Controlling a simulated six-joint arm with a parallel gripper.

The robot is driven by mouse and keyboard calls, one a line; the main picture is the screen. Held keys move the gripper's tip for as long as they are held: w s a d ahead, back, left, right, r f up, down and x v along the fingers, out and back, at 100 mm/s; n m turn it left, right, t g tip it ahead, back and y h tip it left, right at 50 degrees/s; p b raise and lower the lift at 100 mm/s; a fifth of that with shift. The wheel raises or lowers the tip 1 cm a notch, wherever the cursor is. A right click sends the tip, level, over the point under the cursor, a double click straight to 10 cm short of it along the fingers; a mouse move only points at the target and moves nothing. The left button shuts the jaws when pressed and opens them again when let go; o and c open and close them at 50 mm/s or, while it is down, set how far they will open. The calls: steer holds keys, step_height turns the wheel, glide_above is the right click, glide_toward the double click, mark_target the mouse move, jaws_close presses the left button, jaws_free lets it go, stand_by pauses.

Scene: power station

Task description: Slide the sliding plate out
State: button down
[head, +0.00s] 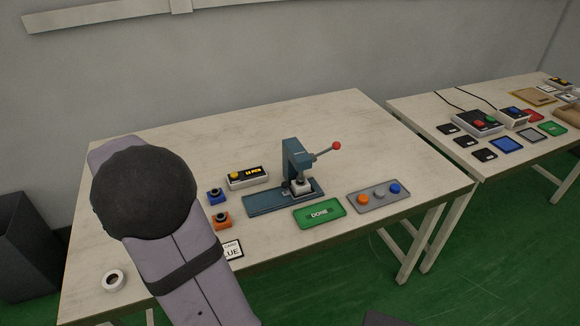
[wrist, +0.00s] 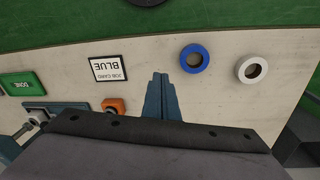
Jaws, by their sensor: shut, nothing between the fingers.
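The teal press (head: 294,160) with a red-knobbed lever stands on the middle of the left table. A flat teal base (head: 262,203) extends left from its foot; I cannot tell the sliding plate apart from this base. A pale block (head: 300,186) sits under the press head. Part of the press (wrist: 40,110) shows at the left edge of the wrist view, partly cut off by my wrist. My gripper (wrist: 160,76) is shut and empty, over the table and apart from the press, to its right in the wrist view. My arm hides the gripper in the head view.
An orange block (head: 221,220), a blue block (head: 216,196) and a yellow-buttoned box (head: 247,177) stand left of the press. A green DONE mat (head: 319,213) and a button tray (head: 378,194) lie to the right. A blue ring (wrist: 194,58) and white ring (wrist: 252,70) lie near my gripper.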

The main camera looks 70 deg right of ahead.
steer(key=s+d+r+m+g+p, duration=0.15)
steer(key=d+m, duration=0.25)
steer(key=d, duration=0.4)
steer(key=s+d+r+m+h+p, duration=0.1)
steer(key=s+d+r+m+p, duration=0.2)
steer(key=d, duration=0.6)
steer(key=s+d+r+m+p, duration=0.1)
steer(key=d+r+m+p, duration=0.15)
steer(key=d+m, duration=0.4)
steer(key=s+d+r+m+g+p, duration=0.1)
steer(key=s+d+m, duration=0.3)
steer(key=s+d, duration=0.4)
steer(key=shift+d+r+p, duration=0.3)
steer(key=shift+d+p, duration=0.2)
steer(key=shift+d, duration=0.45)
steer(key=shift+p+x, duration=1.55)
steer(key=shift+x, duration=3.45)
